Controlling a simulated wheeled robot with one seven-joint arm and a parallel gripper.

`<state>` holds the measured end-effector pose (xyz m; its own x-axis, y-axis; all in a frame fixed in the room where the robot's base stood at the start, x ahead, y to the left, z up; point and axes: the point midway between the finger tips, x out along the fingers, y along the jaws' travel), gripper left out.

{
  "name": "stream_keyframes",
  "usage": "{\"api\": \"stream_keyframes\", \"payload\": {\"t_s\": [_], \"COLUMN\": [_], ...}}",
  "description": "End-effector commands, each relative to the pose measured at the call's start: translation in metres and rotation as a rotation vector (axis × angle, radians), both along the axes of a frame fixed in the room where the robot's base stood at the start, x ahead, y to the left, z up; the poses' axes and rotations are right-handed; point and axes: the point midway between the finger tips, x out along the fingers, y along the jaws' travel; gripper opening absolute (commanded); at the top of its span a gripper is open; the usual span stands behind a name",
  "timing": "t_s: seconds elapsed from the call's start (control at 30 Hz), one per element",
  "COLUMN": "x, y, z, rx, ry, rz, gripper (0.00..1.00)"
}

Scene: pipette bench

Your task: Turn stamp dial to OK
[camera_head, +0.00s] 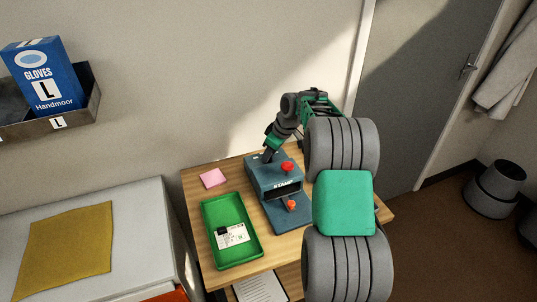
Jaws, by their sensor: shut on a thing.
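The stamp machine (264,179) is a dark blue-grey device with "STAMP" on its front, standing on the wooden table. It has a red knob (287,166) on its top right and another red knob (291,205) low on its base. My gripper (267,156) points down onto the back left of the machine's top and is shut on the dial there. The dial is mostly hidden by the fingers, and the marks beside it are too small to read.
A green tray (211,217) with a white label card (232,236) sits left of the stamp machine. A pink pad (213,178) lies behind the tray on the wooden table (190,195). My large arm links cover the table's right side.

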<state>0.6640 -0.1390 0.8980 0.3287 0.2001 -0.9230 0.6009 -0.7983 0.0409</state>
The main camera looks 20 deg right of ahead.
Motion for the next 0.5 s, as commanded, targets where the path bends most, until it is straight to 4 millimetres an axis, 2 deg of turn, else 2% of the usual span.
{"api": "stream_keyframes", "payload": {"t_s": [0.5], "x": [0.0011], "y": [-0.0026], "z": [0.0048], "rx": [0.002], "ry": [0.003], "rz": [0.471], "gripper": [0.00]}}
